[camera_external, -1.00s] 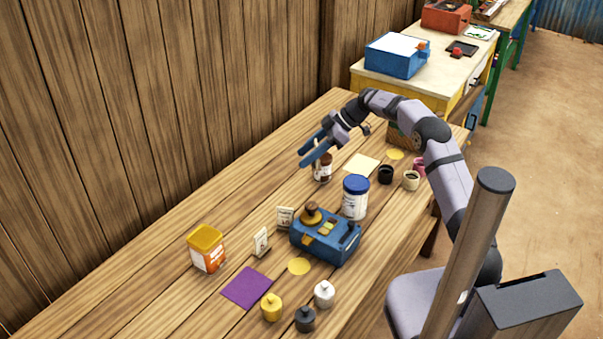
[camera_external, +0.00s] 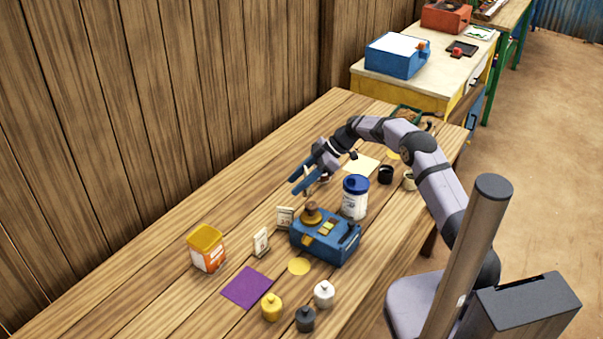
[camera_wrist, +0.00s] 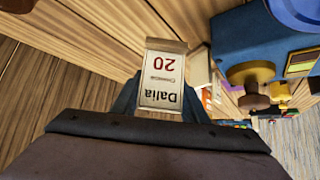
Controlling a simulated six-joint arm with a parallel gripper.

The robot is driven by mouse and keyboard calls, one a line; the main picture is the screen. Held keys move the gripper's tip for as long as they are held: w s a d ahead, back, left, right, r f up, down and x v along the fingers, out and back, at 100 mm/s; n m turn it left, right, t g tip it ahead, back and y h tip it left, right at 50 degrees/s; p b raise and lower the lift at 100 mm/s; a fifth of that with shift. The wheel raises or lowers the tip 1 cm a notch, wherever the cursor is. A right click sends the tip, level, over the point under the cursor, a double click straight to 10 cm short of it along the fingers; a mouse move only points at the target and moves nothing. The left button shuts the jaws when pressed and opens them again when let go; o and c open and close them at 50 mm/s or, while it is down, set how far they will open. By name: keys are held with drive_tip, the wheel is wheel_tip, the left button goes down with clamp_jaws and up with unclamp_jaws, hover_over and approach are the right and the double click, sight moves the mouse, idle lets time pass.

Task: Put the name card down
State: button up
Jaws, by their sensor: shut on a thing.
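My gripper (camera_external: 301,184) is shut on a white name card (camera_wrist: 161,80), which reads "Dalia 20" upside down in the wrist view. The card sits between the two blue fingers, above the wooden table. In the external view, my gripper hangs behind the blue scale (camera_external: 325,243) and left of the white jar with a blue lid (camera_external: 355,199); the held card is too small there to read. Two other small cards stand on the table, one just left of the scale (camera_external: 285,216) and one farther left (camera_external: 261,241).
Weights, yellow (camera_external: 271,307), white (camera_external: 324,294) and dark (camera_external: 305,319), stand in front. The table behind the cards is clear.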

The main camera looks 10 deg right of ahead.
drive_tip(key=shift+f+p, duration=0.4)
drive_tip(key=shift+f, duration=2.8)
drive_tip(key=shift+f, duration=0.1)
drive_tip(key=o, duration=1.2)
drive_tip(key=shift+c, duration=0.2)
drive_tip(key=shift+d+r, duration=0.1)
drive_tip(key=shift+r, duration=0.1)
drive_tip(key=b+v, duration=0.1)
drive_tip(key=v, duration=1)
drive_tip(key=shift+d+r+b, duration=0.25)
drive_tip(key=shift+b, duration=0.05)
